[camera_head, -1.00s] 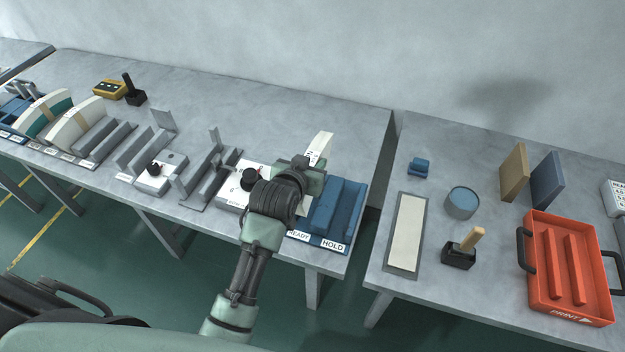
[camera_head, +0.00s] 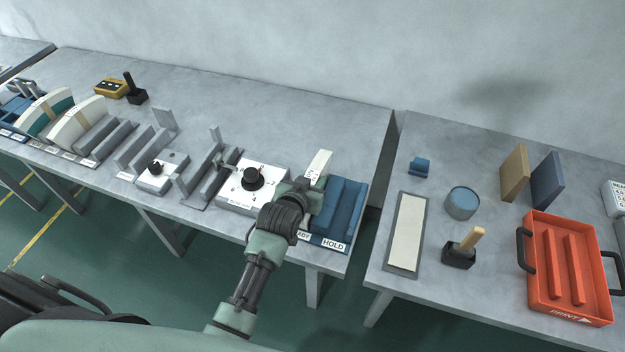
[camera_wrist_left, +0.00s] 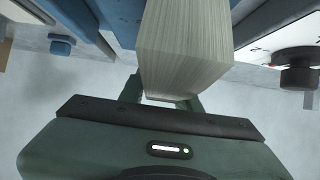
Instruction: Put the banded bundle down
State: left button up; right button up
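The banded bundle (camera_head: 319,165) is a pale block of stacked sheets with a little dark print. It stands upright in the left, READY side of the blue READY/HOLD rack (camera_head: 354,203). My left gripper (camera_head: 305,190) is at the near side of the bundle. In the left wrist view the bundle (camera_wrist_left: 186,50) sits between the fingers (camera_wrist_left: 165,100), which appear shut on it. The bundle's lower end is hidden in the head view, so I cannot tell whether it touches the rack floor. My right gripper is not in view.
A white box with a black knob (camera_head: 252,180) stands close left of the gripper. Grey upright guides (camera_head: 212,175) stand farther left. Past a gap, the right table holds a pale pad (camera_head: 408,232), a blue round pot (camera_head: 461,203) and a red tray (camera_head: 533,290).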

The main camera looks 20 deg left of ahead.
pick_arm(q)
jog(key=o, duration=0.3)
jog(key=shift+o, duration=0.2)
jog(key=shift+r, duration=0.15)
jog(key=b+v, duration=0.1)
jog(key=v, duration=1.1)
